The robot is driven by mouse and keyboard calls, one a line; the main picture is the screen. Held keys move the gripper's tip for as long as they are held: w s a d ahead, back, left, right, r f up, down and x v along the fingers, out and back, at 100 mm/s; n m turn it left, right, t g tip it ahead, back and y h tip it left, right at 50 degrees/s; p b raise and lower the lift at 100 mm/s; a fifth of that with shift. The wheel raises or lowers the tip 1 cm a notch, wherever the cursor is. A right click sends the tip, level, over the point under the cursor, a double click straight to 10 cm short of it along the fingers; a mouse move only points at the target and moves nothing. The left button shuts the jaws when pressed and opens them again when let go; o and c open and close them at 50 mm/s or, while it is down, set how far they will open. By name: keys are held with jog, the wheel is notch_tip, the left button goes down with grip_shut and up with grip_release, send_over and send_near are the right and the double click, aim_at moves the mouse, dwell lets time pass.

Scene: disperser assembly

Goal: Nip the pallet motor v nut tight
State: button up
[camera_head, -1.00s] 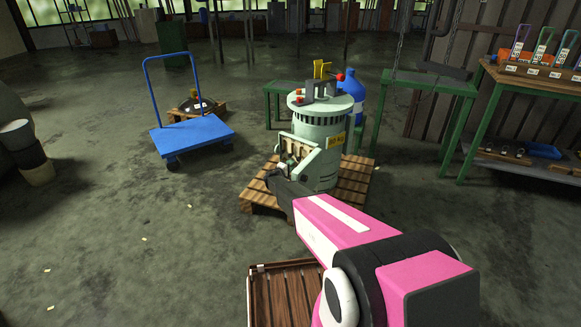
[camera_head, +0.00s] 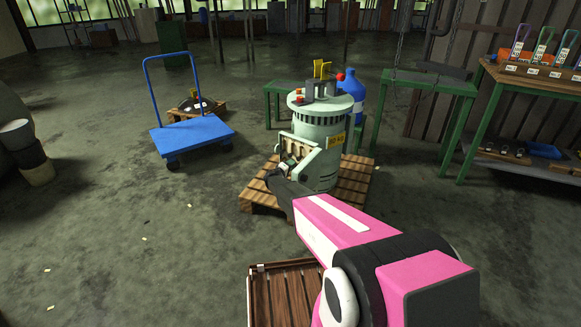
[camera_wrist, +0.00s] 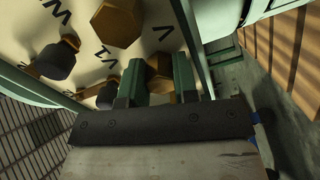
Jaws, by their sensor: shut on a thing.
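The pale green pallet motor (camera_head: 318,148) stands upright on a wooden pallet (camera_head: 357,182), its open terminal box (camera_head: 296,153) facing my arm. In the wrist view, the cream terminal board (camera_wrist: 88,14) carries black letters and several brass and dark nuts. My gripper (camera_wrist: 160,78) has its two green fingers on either side of a brass nut (camera_wrist: 160,68), beside a V-shaped mark, and is shut on it. The fingers hide part of this nut. A larger brass nut (camera_wrist: 118,22) and a dark-topped nut (camera_wrist: 56,62) sit nearby, apart from the fingers.
The box's green wall (camera_wrist: 192,38) runs close beside the right finger. A blue trolley (camera_head: 192,134) stands left of the motor. Green tables (camera_head: 432,84) and a blue bottle (camera_head: 352,92) are behind and right. Open floor lies to the left.

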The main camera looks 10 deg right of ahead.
jog(key=o, duration=0.9)
jog(key=shift+s, duration=0.1)
jog(key=shift+n, duration=0.3)
